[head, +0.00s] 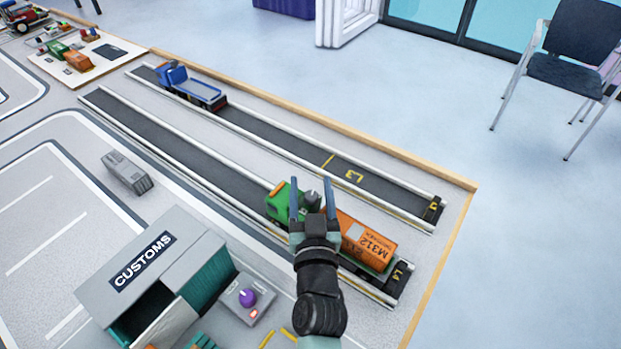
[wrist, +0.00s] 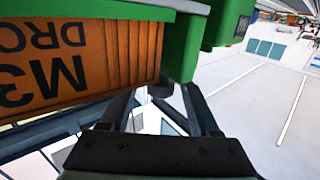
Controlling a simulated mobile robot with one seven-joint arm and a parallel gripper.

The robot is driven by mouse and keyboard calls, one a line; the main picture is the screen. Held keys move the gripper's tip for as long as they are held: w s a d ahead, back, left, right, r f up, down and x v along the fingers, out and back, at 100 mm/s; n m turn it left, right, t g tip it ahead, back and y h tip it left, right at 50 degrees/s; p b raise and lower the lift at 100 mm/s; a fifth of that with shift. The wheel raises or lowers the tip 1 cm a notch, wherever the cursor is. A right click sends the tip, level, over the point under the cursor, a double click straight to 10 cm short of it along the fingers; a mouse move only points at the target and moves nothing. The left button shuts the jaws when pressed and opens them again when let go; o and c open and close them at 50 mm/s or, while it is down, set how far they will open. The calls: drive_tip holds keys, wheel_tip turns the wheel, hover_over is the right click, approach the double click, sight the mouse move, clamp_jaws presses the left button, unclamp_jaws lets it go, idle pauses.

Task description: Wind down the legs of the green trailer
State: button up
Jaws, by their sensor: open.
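The green trailer carries an orange container marked M312 (head: 362,240) in lane L4; the container also shows upside down in the wrist view (wrist: 80,62). A green cab (head: 279,203) stands at its left end. My gripper (head: 311,192) is open over the junction between cab and container. In the wrist view, the green trailer frame (wrist: 115,9) runs along the top, and my fingers (wrist: 160,98) reach up beside its underside. A green bar and a dark grey part (wrist: 182,92) show between or behind the fingers; I cannot tell if they touch. The legs are not clearly made out.
A blue flatbed truck (head: 192,88) stands in lane L3. White rails line both lanes. A customs building (head: 150,262) and a control box with a purple knob (head: 247,297) are at the lower left. A grey block (head: 127,172) lies on the road.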

drive_tip(key=shift+w, duration=0.9)
clamp_jaws()
